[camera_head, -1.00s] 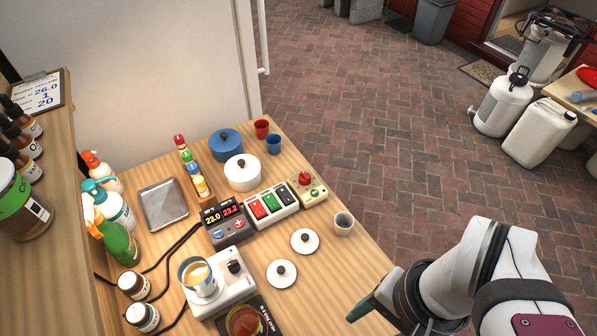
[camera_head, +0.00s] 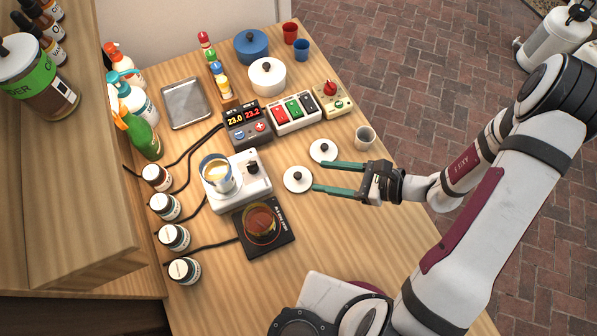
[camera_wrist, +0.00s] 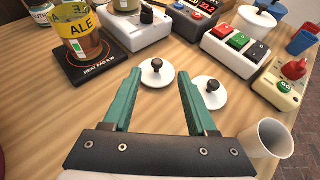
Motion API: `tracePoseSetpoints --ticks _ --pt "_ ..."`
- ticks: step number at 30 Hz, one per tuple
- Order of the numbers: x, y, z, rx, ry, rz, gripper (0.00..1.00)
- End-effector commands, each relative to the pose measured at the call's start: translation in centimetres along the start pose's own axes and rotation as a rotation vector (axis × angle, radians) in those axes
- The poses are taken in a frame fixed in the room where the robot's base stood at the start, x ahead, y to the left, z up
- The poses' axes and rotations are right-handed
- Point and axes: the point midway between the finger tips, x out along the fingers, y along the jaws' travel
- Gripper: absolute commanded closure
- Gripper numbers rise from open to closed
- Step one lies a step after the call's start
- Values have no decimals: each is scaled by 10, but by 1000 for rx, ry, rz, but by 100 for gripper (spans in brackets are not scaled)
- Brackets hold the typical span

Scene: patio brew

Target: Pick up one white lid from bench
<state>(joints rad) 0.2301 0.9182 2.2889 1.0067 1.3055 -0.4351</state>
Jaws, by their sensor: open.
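Two round white lids with black knobs lie flat on the wooden bench (camera_head: 330,232). The nearer lid (camera_head: 291,186) lies right of the white hot plate, and the farther lid (camera_head: 317,146) lies beyond it. My gripper (camera_head: 317,175) is open and empty, its green fingers pointing left toward the lids. In the wrist view, the nearer lid (camera_wrist: 150,82) shows ahead between the fingertips, and the other lid (camera_wrist: 217,98) lies beside the right finger. Whether the fingertips touch either lid cannot be told.
A white cup (camera_head: 365,139) stands close to the gripper on the right. A white hot plate (camera_head: 222,199) holds a pot, and a black heat pad (camera_head: 283,244) holds an amber jar. A switch box (camera_head: 294,124) and display unit (camera_head: 243,138) stand behind. Bench front is clear.

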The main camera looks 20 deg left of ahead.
Motion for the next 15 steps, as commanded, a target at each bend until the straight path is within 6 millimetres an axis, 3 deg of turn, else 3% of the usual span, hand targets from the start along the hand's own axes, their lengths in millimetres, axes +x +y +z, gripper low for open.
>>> tracePoseSetpoints --ticks 9,15 --pt "53 5 -5 -2 1 5 42" --pt "64 4 -5 -1 1 0 42"
